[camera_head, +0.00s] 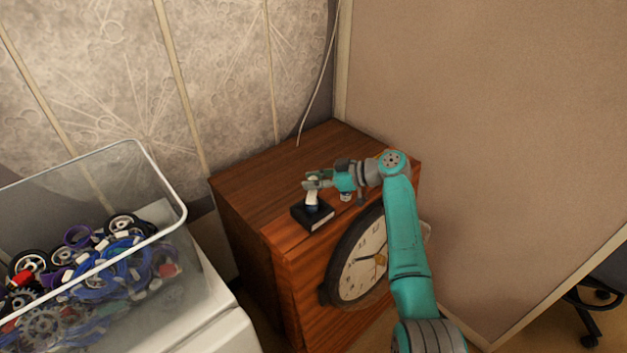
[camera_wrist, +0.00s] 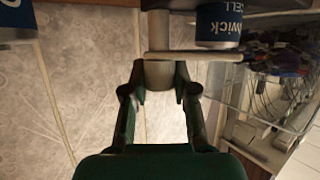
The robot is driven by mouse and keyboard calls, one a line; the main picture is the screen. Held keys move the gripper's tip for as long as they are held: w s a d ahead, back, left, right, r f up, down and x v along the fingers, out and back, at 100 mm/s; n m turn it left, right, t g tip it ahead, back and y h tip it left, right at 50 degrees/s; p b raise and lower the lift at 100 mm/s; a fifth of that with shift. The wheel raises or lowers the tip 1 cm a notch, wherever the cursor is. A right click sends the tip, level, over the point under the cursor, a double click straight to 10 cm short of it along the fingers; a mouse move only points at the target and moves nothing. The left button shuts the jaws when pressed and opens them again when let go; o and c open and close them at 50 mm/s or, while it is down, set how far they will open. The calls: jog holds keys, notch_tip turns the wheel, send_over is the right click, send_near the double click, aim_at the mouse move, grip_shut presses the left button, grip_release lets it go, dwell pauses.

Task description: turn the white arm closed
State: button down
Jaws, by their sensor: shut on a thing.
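The white arm (camera_head: 313,195) stands on a small black base (camera_head: 311,215) on top of the wooden cabinet, near its front left edge. In the head view my gripper (camera_head: 318,181) reaches in from the right and covers part of the white arm. In the wrist view my gripper (camera_wrist: 160,92) is shut on the white arm (camera_wrist: 158,74), whose pale round end sits between the fingertips. A thin pale bar crosses just beyond it. The arm's exact angle is hard to tell.
A blue labelled cylinder (camera_wrist: 219,24) is close by in the wrist view. The wooden cabinet (camera_head: 265,175) has a clear top behind the base. A round clock (camera_head: 358,270) is on its front. A clear bin (camera_head: 165,195) of wheels and gears stands left. A partition (camera_head: 480,130) rises right.

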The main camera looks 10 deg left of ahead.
jog(key=shift+f+n+g, duration=0.15)
jog(key=shift+n+g, duration=0.15)
jog(key=shift+n, duration=0.1)
jog(key=c, duration=0.9)
grip_release()
jog(key=v, duration=1.2)
jog(key=shift+w, duration=0.1)
